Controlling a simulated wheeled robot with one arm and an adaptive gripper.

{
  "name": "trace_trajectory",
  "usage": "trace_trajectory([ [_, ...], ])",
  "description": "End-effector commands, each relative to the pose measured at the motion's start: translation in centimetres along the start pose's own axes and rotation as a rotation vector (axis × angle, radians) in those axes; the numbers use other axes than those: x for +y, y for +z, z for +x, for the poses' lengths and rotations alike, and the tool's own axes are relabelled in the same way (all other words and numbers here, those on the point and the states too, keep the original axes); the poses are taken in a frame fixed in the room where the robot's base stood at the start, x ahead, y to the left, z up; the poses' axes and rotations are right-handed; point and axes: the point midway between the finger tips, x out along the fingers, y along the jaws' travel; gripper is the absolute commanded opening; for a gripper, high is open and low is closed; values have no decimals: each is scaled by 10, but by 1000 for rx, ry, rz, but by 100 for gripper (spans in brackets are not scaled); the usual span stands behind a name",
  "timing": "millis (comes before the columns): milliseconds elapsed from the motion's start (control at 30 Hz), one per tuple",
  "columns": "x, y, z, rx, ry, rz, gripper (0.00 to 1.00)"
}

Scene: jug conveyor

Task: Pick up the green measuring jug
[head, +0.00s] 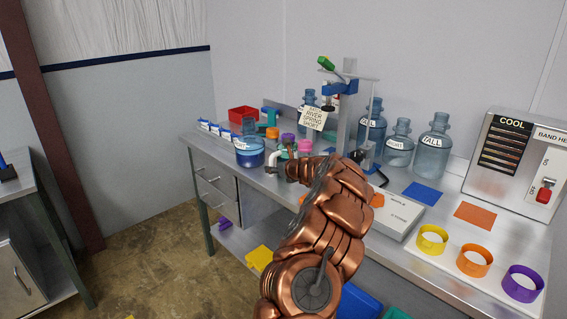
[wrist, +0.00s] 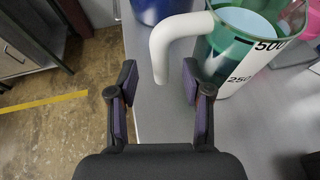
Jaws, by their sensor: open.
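The green measuring jug (wrist: 248,45) stands on the metal bench at the upper right of the wrist view, marked 500 and 250. Its white handle (wrist: 162,48) curves out to the left and down. In the head view the white handle (head: 272,158) shows just left of my gripper (head: 285,168), while most of the jug is hidden or too small to make out. My gripper (wrist: 159,82) is open. The handle's lower end appears between and just beyond the fingertips in the picture; I cannot tell the depth between them.
A blue vessel (head: 249,152) stands left of the handle; a blue body (wrist: 160,10) shows in the wrist view. A red bin (head: 243,114), a press stand (head: 358,115) and large bottles (head: 433,148) stand behind. The bench edge lies close on the left.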

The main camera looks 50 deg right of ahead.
Motion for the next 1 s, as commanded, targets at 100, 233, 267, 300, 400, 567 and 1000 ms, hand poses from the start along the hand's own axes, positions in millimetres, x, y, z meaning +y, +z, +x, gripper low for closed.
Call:
trace_trajectory([
  [100, -2, 0, 10, 3, -3, -2, 50],
  [233, -1, 0, 20, 3, -2, -2, 50],
  [267, -1, 0, 22, 3, -1, -2, 50],
  [300, -1, 0, 25, 3, -1, -1, 50],
  [400, -1, -1, 32, 3, -1, -2, 50],
  [567, -2, 0, 36, 1, -1, -2, 50],
  [1000, -1, 0, 37, 0, -1, -1, 32],
])
